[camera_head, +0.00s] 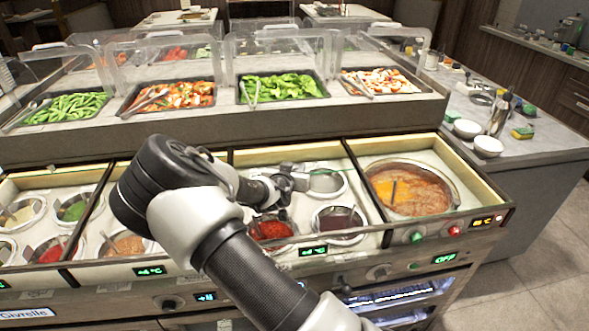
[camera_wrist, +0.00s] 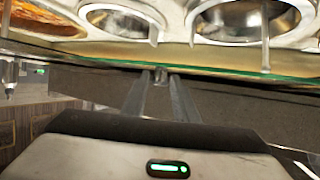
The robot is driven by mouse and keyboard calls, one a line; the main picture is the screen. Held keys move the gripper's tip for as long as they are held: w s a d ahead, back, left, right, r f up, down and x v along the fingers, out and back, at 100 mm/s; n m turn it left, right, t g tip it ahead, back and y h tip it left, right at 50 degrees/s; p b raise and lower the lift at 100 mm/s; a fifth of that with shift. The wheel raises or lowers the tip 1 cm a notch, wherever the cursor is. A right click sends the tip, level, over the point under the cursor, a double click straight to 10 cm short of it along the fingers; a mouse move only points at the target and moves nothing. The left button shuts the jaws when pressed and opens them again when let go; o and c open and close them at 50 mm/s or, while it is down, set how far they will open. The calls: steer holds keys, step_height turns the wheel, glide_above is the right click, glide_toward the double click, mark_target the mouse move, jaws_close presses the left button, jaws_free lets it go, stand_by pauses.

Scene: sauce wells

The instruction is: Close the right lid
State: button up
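My gripper (camera_head: 290,178) hangs over the sauce wells in the compartment left of the big soup well. A thin green glass edge (camera_head: 330,170) runs right from my gripper; it looks like a clear lid seen nearly edge-on. In the wrist view the green glass edge (camera_wrist: 245,74) crosses the picture in front of the fingertips. Both fingers (camera_wrist: 160,80) show there, with a gap between them and a small grey piece, perhaps a handle, at their tips. I cannot tell whether they grip it. The lid's clear pane is hard to make out.
The soup well (camera_head: 410,188) stands at the right, uncovered. Red sauce (camera_head: 270,228) and dark sauce (camera_head: 340,220) wells sit in front of my gripper. A side counter (camera_head: 545,145) holds white bowls.

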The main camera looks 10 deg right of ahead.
steer(key=shift+s, duration=0.1)
steer(key=p+v, duration=0.1)
steer(key=v, duration=1.6)
steer(key=shift+a+r, duration=0.15)
